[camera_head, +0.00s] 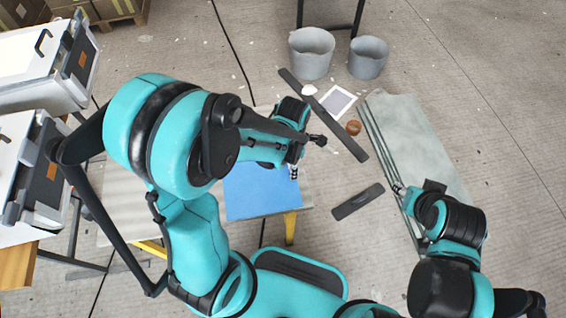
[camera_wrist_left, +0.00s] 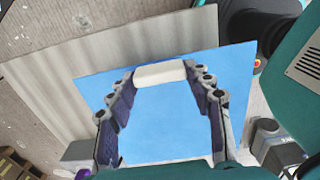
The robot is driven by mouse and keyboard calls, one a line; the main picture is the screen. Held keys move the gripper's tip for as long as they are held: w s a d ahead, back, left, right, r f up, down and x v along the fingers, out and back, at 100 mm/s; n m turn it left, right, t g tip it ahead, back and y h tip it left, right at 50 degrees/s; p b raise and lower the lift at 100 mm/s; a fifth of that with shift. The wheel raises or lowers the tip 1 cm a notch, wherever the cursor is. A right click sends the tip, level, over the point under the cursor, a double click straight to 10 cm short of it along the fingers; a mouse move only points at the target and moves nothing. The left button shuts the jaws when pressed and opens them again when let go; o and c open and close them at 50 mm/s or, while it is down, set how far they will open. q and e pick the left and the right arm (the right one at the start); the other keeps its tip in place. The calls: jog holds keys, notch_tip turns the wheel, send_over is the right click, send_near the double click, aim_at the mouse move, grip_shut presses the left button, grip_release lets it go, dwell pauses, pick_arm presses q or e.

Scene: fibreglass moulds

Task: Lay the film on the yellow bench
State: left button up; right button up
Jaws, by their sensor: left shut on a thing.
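The film, a flat blue sheet (camera_head: 262,192), shows over the pale bench (camera_head: 125,200), whose legs are yellow. It fills much of the left wrist view (camera_wrist_left: 170,115). My left gripper (camera_head: 294,172) is over the sheet's right side. In the left wrist view my left gripper (camera_wrist_left: 163,76) has its fingers apart around a white block (camera_wrist_left: 160,73) and is shut on it. I cannot tell whether the block is joined to the sheet, or whether the sheet touches the bench. My arm hides part of both. My right gripper (camera_head: 400,190) is beside long grey-green panels (camera_head: 415,145); its opening is unclear.
Two grey buckets (camera_head: 312,55) (camera_head: 368,58) stand at the back. White cases (camera_head: 35,70) stand at left.

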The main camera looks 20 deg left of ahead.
pick_arm(q)
jog(key=w+a+f, duration=0.1)
jog(key=w+a+f+b, duration=0.1)
jog(key=w, duration=0.1)
jog(key=w+a+f, duration=0.1)
jog(key=shift+w+f+b, duration=0.2)
jog(key=shift+w+b, duration=0.1)
jog(key=shift+b, duration=0.05)
notch_tip(320, 180, down, 4)
jog(key=shift+f+b, duration=0.1)
jog(key=shift+b, duration=1.1)
jog(key=shift+r, duration=0.2)
jog(key=shift+f, duration=0.1)
jog(key=o, duration=1.2)
jog(key=shift+c, duration=0.2)
